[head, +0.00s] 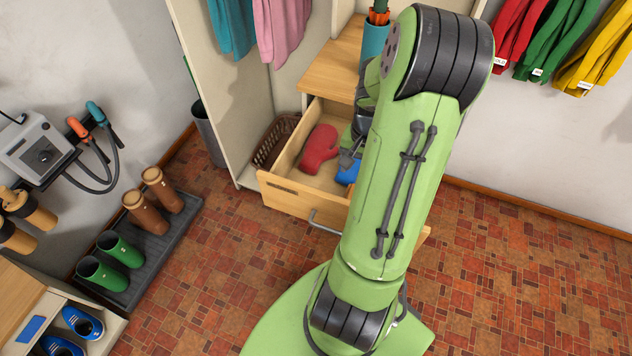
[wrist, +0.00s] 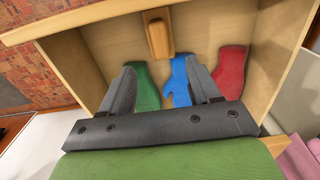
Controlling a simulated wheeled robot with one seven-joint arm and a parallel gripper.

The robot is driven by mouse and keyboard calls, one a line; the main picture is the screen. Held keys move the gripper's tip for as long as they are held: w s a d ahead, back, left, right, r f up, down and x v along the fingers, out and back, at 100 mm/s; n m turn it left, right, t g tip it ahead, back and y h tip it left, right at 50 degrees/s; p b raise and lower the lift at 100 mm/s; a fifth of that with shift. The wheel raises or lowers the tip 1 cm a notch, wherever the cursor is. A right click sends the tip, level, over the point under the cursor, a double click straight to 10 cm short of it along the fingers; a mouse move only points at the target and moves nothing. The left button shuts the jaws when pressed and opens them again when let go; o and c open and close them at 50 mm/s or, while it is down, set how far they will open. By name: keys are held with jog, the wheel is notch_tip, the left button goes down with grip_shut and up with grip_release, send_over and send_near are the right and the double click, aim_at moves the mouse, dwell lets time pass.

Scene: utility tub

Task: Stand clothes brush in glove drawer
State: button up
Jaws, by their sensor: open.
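The drawer (head: 290,199) is pulled out and holds gloves. In the wrist view its rim (wrist: 75,22) runs across the top. A wooden piece that looks like the clothes brush (wrist: 158,35) is inside the drawer against that wall, seemingly upright; its bristles cannot be made out. It is hidden in the head view. My gripper (wrist: 164,78) is open over the drawer, its two fingers apart with nothing between them. The brush is beyond the fingertips, apart from them. In the head view my arm mostly hides the gripper (head: 349,157).
A red mitten (head: 320,149), a blue glove (wrist: 182,80) and a green glove (wrist: 146,88) lie in the drawer. A wicker basket (head: 273,142) stands left of it. Boots on a tray (head: 160,245) are further left. The tiled floor in front is clear.

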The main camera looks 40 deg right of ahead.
jog(key=w+a+r+n+t+h, duration=0.1)
jog(key=w+a+r+n, duration=0.15)
jog(key=a+r, duration=0.35)
jog(key=w+a+r+n+h, duration=0.1)
jog(key=w+a+r+n, duration=0.1)
jog(key=a+r+n, duration=0.35)
jog(key=s+a+r+n+t+y, duration=0.1)
jog(key=s+a+r+n+t, duration=0.1)
jog(key=a, duration=0.5)
jog(key=s+a+r+n+t, duration=0.2)
jog(key=s+a+r, duration=0.3)
jog(key=a, duration=0.3)
jog(key=shift+s+a+n+y, duration=0.15)
jog(key=shift+s+n+y, duration=0.25)
jog(key=shift+s+n, duration=0.25)
jog(key=shift+w+r, duration=0.1)
jog(key=shift+r, duration=0.05)
